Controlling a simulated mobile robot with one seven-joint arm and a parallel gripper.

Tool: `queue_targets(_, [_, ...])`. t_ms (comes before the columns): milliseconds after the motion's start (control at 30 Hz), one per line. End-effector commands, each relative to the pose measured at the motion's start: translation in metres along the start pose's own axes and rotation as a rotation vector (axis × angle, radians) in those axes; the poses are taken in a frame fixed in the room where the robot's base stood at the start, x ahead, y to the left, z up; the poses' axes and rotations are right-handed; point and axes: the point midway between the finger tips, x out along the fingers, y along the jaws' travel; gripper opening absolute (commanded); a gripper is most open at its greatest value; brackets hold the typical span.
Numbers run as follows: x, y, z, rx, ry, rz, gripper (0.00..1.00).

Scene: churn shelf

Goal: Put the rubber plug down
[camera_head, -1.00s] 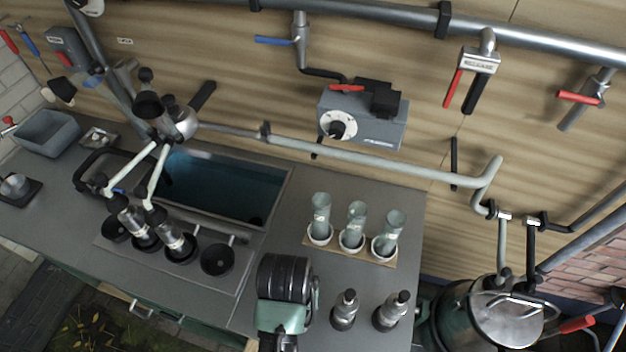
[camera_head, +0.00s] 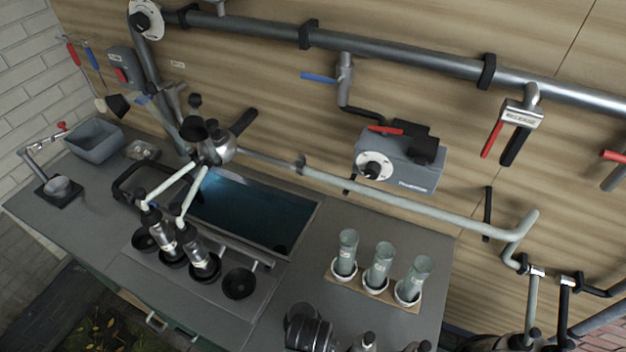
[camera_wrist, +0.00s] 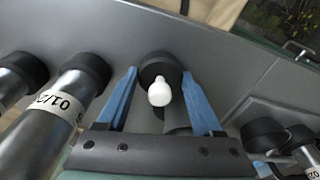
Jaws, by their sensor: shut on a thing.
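My gripper (camera_wrist: 160,78) has two blue fingers, one on each side of a small plug with a white, rounded end (camera_wrist: 160,93). I take this to be the rubber plug, held between the fingers. A round black part (camera_wrist: 158,66) shows right behind the white end; I cannot tell whether it belongs to the plug. Grey counter (camera_wrist: 235,60) lies around it, and the gap to the counter is not clear. In the head view my black wrist is at the bottom edge, and the plug and fingers are hidden.
Metal cylinders with black ends (camera_wrist: 78,90) stand close left of my gripper in the wrist view. A claw of black cups (camera_wrist: 265,135) is at the right. The head view shows three grey-green cups (camera_head: 380,264) in a holder and a sink (camera_head: 255,212).

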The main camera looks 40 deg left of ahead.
Motion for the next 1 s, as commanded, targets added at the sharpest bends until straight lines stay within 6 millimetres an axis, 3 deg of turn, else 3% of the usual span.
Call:
queue_targets(100, [0.004,0.0,0.0,0.0,0.0,0.0,0.12])
queue_targets(133, [0.003,0.0,0.0,0.0,0.0,0.0,0.71])
queue_targets(300, [0.003,0.0,0.0,0.0,0.0,0.0,0.97])
queue_targets(667, [-0.003,0.0,-0.001,0.0,0.001,0.0,0.97])
queue_targets(767, [-0.013,0.0,-0.001,0.0,0.003,0.0,0.97])
queue_targets(1000, [-0.059,0.0,-0.001,0.0,0.004,0.0,0.97])
